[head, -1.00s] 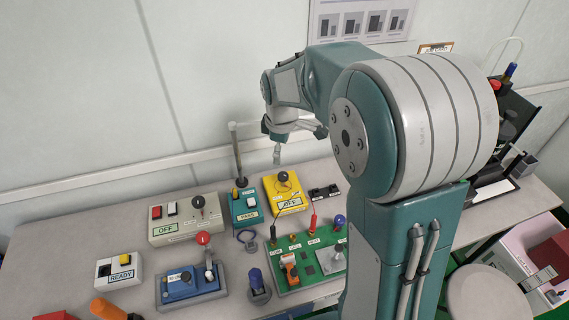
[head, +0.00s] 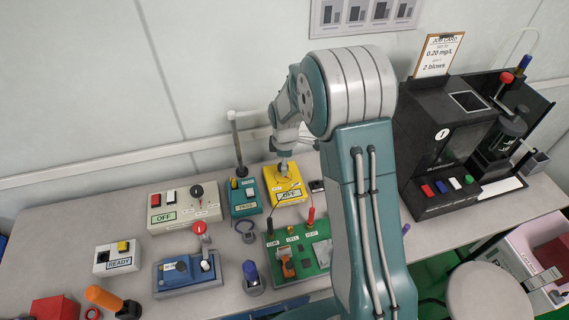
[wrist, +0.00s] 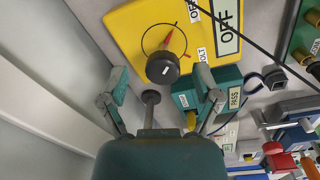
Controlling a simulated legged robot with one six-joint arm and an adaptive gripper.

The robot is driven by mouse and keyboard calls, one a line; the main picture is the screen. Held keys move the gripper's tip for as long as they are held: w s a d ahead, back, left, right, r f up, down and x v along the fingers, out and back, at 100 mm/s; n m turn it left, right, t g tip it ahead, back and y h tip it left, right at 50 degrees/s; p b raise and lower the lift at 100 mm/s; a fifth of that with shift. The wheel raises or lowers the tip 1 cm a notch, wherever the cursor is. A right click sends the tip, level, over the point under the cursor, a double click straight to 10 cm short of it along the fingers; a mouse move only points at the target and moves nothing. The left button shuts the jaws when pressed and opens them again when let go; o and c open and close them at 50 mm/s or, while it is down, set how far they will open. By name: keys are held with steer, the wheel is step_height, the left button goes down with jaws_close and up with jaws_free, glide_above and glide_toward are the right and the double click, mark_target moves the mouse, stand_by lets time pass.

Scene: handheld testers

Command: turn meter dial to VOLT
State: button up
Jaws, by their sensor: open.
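The yellow meter (head: 291,198) sits on the bench, below my gripper (head: 284,163). In the wrist view the meter (wrist: 128,28) fills the upper middle, with its black dial knob (wrist: 163,68) standing up from a ringed scale. The red pointer (wrist: 168,40) points up the picture, near the OFF side. The VOLT label (wrist: 202,55) is to the right of the knob, and the display (wrist: 228,18) reads OFF. My gripper (wrist: 160,88) is open, its fingers spread on either side of the view; the knob appears just beyond them. I cannot tell whether anything touches.
A grey OFF box (head: 184,210), a green board (head: 308,256) and a blue tester (head: 188,273) are close by. A black machine (head: 437,146) stands at the right.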

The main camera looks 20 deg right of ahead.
steer(key=shift+a+f, duration=0.15)
steer(key=shift+f, duration=0.3)
steer(key=shift+a, duration=0.35)
steer(key=shift+d, duration=0.1)
jaws_close()
